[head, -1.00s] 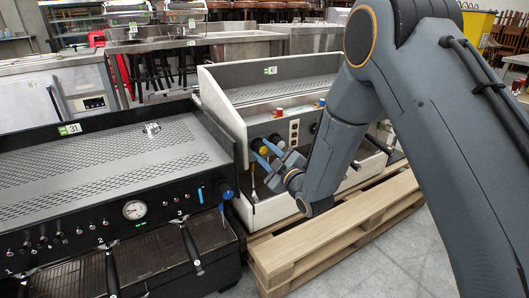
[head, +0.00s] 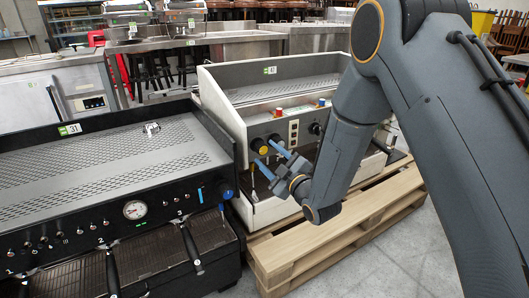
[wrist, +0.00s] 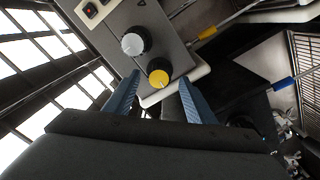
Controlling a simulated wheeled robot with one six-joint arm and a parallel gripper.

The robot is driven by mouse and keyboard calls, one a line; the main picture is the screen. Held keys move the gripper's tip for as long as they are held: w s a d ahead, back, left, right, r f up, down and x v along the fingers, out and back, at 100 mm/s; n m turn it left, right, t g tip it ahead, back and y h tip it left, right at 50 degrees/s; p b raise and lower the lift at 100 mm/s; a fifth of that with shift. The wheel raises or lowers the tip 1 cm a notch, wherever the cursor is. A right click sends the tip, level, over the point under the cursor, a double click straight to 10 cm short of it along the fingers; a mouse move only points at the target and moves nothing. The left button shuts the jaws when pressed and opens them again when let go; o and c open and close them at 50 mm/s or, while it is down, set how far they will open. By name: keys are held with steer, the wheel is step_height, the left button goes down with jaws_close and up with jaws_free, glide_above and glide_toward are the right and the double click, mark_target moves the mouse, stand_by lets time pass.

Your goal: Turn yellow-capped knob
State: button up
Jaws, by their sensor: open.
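The yellow-capped knob (wrist: 159,77) is a short black knob with a yellow face, near the end of a grey panel in the wrist view. In the head view it is the leftmost knob (head: 259,146) on the front of the white-sided coffee machine (head: 222,107). My gripper (head: 265,153) is open and empty, its two blue fingers pointing at the panel. In the wrist view the fingers (wrist: 159,88) lie on either side of the yellow cap, apart from it. The cap's turn angle is hard to read.
A white-capped knob (wrist: 135,42) sits close beside the yellow one. A black coffee machine (head: 120,165) stands close on the left, with a blue knob (head: 226,191) at its right end. A wooden pallet (head: 330,225) lies under the white-sided machine.

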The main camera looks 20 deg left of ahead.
steer(key=v, duration=0.5)
steer(key=shift+w, duration=0.1)
steer(key=s+d+r+m+g+h, duration=0.2)
steer(key=d+m+h, duration=0.25)
steer(key=d, duration=0.35)
steer(key=s+d+r+m+g+h, duration=0.1)
steer(key=d+r+m+g+h, duration=0.1)
steer(key=d+m+h, duration=0.45)
steer(key=s+d+r+m+g+h, duration=0.1)
steer(key=s+d+r+m+g, duration=0.15)
steer(key=s+d, duration=0.45)
steer(key=s+d+r+m+g+p, duration=0.1)
steer(key=s+d+g, duration=0.2)
steer(key=s, duration=0.9)
steer(key=s+d+r+m+g+h, duration=0.1)
steer(key=s+d+r+m+g, duration=0.15)
steer(key=s+d, duration=0.45)
steer(key=s+d+r+m+p, duration=0.2)
steer(key=d+r+p, duration=0.5)
steer(key=p, duration=1.1)
step_height(320, 180, up, 2)
steer(key=shift+r+h+p, duration=0.1)
steer(key=shift+h+p, duration=0.2)
steer(key=shift+h, duration=0.1)
